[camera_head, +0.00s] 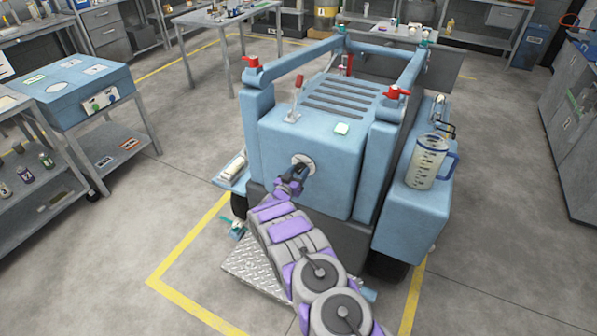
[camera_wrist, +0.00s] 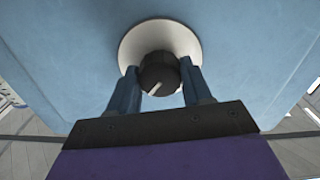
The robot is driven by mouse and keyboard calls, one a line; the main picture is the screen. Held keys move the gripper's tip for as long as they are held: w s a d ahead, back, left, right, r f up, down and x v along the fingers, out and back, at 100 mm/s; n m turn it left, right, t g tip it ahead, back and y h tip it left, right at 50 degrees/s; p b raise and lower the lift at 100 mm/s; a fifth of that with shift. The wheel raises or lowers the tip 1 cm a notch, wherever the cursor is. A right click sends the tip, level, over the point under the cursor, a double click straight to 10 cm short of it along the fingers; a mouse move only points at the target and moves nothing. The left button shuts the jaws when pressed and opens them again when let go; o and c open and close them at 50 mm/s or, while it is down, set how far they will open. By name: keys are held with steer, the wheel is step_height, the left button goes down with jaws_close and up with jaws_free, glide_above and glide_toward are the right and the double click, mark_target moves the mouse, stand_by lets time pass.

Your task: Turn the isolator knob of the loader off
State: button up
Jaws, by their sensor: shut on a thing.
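The loader (camera_head: 315,145) is a light blue machine in the middle of the head view. Its isolator knob (camera_wrist: 160,74) is black with a pale pointer line and sits on a round white plate (camera_wrist: 134,47) on the blue panel. In the wrist view the pointer slants toward the lower left. My gripper (camera_wrist: 158,82) is shut on the knob, one blue finger on each side of it. In the head view my gripper (camera_head: 296,172) reaches the white plate (camera_head: 303,160) on the loader's front, and it hides the knob there.
A clear measuring jug (camera_head: 427,162) stands on the loader's right side. Red-handled valves (camera_head: 396,92) and a red-tipped lever (camera_head: 296,97) are on top of the loader. A blue box with buttons (camera_head: 75,90) stands on a bench at left. The floor at right is clear.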

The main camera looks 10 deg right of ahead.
steer(key=n, duration=0.3)
steer(key=n+p, duration=0.1)
steer(key=shift+s+a+f+n, duration=0.1)
steer(key=shift+s+f+n, duration=0.05)
steer(key=shift+f+n, duration=0.15)
steer(key=n, duration=0.3)
steer(key=shift+n, duration=0.4)
steer(key=n, duration=0.4)
steer(key=shift+r+n, duration=0.1)
steer(key=shift+n, duration=1.7)
steer(key=o, duration=1)
steer(key=shift+o, duration=0.2)
steer(key=shift+r, duration=0.1)
